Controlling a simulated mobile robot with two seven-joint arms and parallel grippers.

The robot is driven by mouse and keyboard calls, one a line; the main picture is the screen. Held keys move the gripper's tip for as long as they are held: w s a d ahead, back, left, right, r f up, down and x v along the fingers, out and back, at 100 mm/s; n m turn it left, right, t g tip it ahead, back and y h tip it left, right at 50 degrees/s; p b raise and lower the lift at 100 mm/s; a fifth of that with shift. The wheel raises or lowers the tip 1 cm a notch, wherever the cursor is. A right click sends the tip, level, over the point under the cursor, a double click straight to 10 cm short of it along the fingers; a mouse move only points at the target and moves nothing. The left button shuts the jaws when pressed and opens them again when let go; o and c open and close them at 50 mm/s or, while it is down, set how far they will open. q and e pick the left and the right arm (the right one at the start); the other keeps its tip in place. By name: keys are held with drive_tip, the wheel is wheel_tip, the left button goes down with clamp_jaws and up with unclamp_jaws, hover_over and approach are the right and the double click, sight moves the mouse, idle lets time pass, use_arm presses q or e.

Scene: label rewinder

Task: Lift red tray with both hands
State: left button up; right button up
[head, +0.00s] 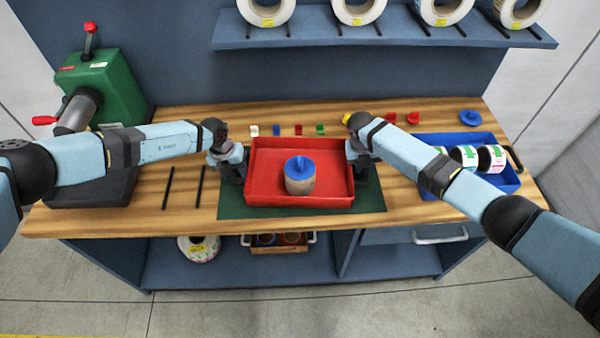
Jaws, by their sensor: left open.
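The red tray (264,183) sits on a dark green mat (233,208) at the front middle of the wooden bench. A tan cylinder with a blue top (299,175) stands inside the tray. My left gripper (239,173) is at the tray's left wall, pointing down, open. My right gripper (357,172) is at the tray's right wall, partly hidden behind its own wrist and the tray edge. I cannot tell whether its fingers are open or shut.
A green machine with red handles (105,80) stands at the back left. A blue tray (510,180) with label rolls is on the right. Small coloured pieces (276,130) lie behind the red tray. A shelf (390,30) with large rolls hangs above.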

use_arm(q)
drive_tip(key=c, duration=0.7)
use_arm(e)
clamp_jaws()
use_arm(q)
clamp_jaws()
